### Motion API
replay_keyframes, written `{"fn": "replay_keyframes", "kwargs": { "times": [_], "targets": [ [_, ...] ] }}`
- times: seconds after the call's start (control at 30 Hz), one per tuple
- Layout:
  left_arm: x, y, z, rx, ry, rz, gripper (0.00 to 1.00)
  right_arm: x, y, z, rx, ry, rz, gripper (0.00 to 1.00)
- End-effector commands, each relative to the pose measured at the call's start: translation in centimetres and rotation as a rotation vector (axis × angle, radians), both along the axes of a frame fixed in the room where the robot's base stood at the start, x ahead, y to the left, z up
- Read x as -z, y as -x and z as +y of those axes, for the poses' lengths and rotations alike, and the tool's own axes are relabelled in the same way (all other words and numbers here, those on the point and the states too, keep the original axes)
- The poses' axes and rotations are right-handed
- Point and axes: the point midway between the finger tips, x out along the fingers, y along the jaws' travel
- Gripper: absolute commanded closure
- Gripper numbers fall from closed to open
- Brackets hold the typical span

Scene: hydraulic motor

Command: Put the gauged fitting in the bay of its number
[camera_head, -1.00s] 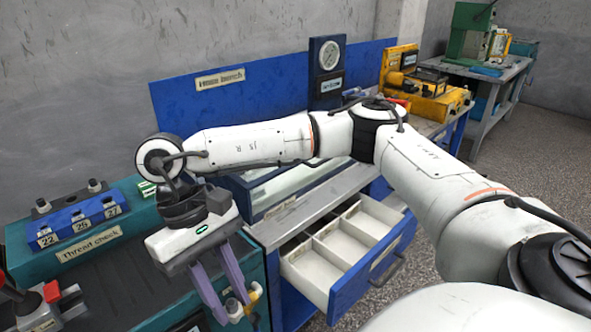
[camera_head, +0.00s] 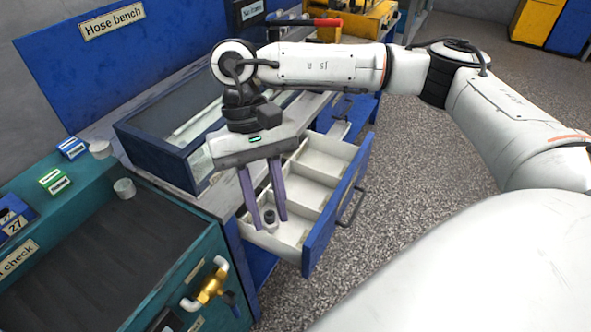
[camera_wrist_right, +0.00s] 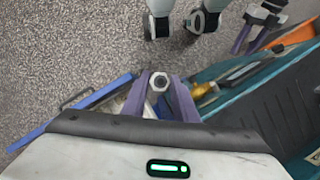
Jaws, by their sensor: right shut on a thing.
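My right gripper (camera_head: 268,221) is shut on a small grey metal fitting (camera_head: 269,216) with a round bore. The fitting also shows between the purple fingers in the right wrist view (camera_wrist_right: 159,82). The gripper points down over the near end of the open blue drawer (camera_head: 318,242). The drawer holds several white bays (camera_head: 290,226); the fitting appears above the nearest one, its exact height hard to judge. The blue thread check block (camera_head: 14,212) shows the number 27 at the left edge. My left gripper (camera_wrist_right: 251,38) appears small in the right wrist view, fingers apart.
A glass-fronted blue case (camera_head: 175,135) stands on the hose bench behind the drawer. A teal cabinet (camera_head: 200,255) with a brass valve (camera_head: 211,285) is left of the drawer. A drawer handle (camera_head: 352,207) sticks out right. Speckled floor (camera_head: 430,180) is free beyond.

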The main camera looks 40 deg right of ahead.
Motion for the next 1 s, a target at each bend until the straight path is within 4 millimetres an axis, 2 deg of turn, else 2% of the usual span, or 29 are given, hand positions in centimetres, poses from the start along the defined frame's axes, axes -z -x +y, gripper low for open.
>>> {"fn": "replay_keyframes", "kwargs": {
  "times": [0.03, 0.1, 0.3, 0.67, 1.0],
  "targets": [
    [1.7, 0.3, -0.1, 0.001, 0.001, 0.007, 0.53, 2.2, -0.3, 0.0, 0.127, -0.005, 0.009, 0.98],
    [2.8, 0.5, -0.2, 0.004, 0.002, 0.013, 0.53, 3.8, -1.1, 0.0, 0.34, -0.005, 0.01, 0.98],
    [4.4, 0.6, -0.8, 0.012, 0.012, 0.012, 0.53, 7.0, -3.5, -0.5, 0.962, -0.001, 0.004, 0.98],
    [6.8, 0.1, -1.2, 0.024, 0.016, -0.002, 0.53, 10.7, -7.1, -3.0, 1.939, -0.005, -0.001, 0.98],
    [8.7, -0.5, -1.4, 0.031, 0.018, -0.019, 0.53, 13.1, -9.6, -7.6, 2.775, -0.005, 0.0, 0.98]
  ]
}}
